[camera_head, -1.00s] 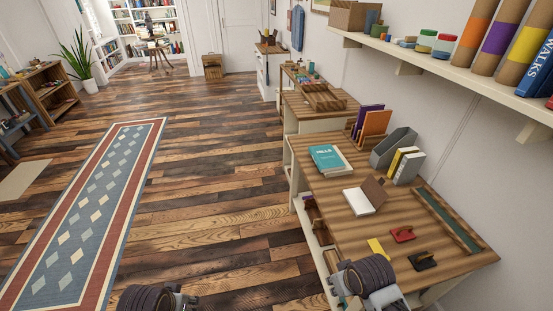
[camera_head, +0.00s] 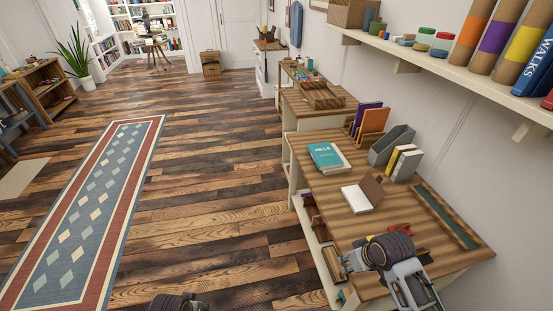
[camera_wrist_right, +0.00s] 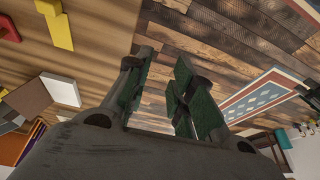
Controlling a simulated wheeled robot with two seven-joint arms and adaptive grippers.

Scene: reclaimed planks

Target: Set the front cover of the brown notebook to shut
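The brown notebook lies open on the desk, with white pages (camera_head: 356,200) flat and its brown front cover (camera_head: 373,189) standing up at a tilt on the right side. The wrist view also shows its brown cover (camera_wrist_right: 28,98) and white pages (camera_wrist_right: 62,90) at the left. My right gripper (camera_head: 347,263) is over the desk's near left edge, in front of the notebook and apart from it. In the wrist view its fingers (camera_wrist_right: 163,88) are apart with nothing between them. My left gripper (camera_head: 196,304) only peeks in at the bottom edge; its fingers cannot be made out.
A teal book (camera_head: 325,157) lies behind the notebook. A grey file holder (camera_head: 393,145) and upright books (camera_head: 402,163) stand behind right. A red-handled item (camera_head: 400,228) is partly behind my right arm; a yellow item (camera_wrist_right: 57,25) shows in the wrist view. A shelf (camera_head: 430,68) overhangs the right.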

